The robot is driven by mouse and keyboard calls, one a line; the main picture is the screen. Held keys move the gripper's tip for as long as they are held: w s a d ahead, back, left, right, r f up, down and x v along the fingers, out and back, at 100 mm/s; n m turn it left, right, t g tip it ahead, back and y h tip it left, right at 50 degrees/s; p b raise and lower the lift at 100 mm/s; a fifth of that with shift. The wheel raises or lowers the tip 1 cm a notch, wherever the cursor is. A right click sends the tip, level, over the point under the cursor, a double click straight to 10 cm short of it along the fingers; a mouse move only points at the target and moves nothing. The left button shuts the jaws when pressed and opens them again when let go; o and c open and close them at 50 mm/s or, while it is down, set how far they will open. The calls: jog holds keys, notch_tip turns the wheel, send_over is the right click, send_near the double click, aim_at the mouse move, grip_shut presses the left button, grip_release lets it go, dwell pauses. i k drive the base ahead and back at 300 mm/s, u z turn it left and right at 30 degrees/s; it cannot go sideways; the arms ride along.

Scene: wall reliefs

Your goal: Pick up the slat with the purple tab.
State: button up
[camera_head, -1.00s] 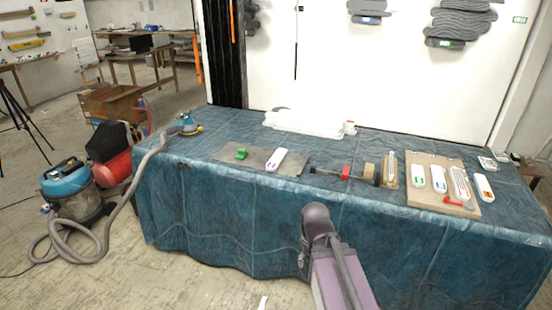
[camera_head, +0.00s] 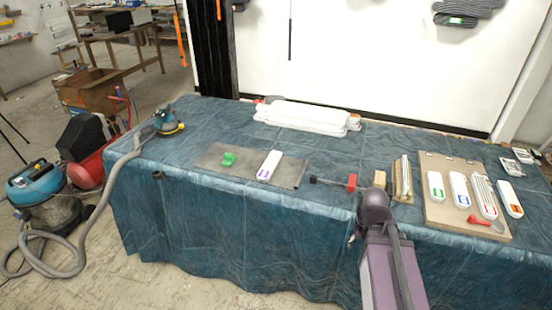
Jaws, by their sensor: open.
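The white slat with the purple tab (camera_head: 270,165) lies on a flat grey mat (camera_head: 216,160) on the blue-draped table, left of my arm. Its purple mark is at its near end. My arm rises from the bottom of the picture at the table's front edge, right of the slat. I cannot make out my gripper's fingers.
A brown board (camera_head: 437,212) at right holds several white slats with other coloured tabs and a red tool (camera_head: 480,220). A clamp (camera_head: 335,184) lies between mat and board. White pieces (camera_head: 305,116) are stacked at the back. A vacuum (camera_head: 40,190) stands at left.

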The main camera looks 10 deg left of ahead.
aim_at(267, 170)
jog(key=u, duration=0.15)
jog(key=i, duration=1.25)
jog(key=u, duration=0.55)
